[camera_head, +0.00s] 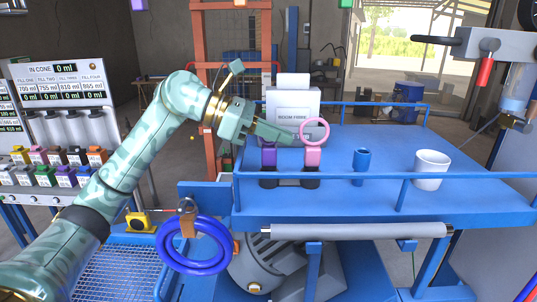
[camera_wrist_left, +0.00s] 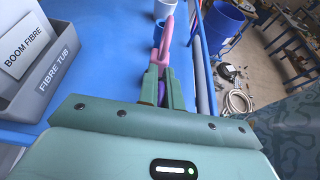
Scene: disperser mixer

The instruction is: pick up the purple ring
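My left gripper (camera_head: 296,138) reaches in from the left, above the blue platform. Below its fingers, a purple piece (camera_head: 269,155) stands on a dark base. In the left wrist view, a sliver of purple (camera_wrist_left: 161,92) shows in the narrow gap between the fingers of my left gripper (camera_wrist_left: 161,70). I cannot tell whether they grip it. A pink ring (camera_head: 314,119) stands upright on a pink piece beside the fingertips. My right gripper is out of view.
A grey fibre tub (camera_head: 293,98) stands behind the fingers. A blue cup (camera_head: 361,160) and a white cup (camera_head: 431,170) stand to the right on the railed blue platform (camera_head: 385,195). A large blue ring (camera_head: 164,247) hangs in front, lower left. Coloured blocks fill the rack at left.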

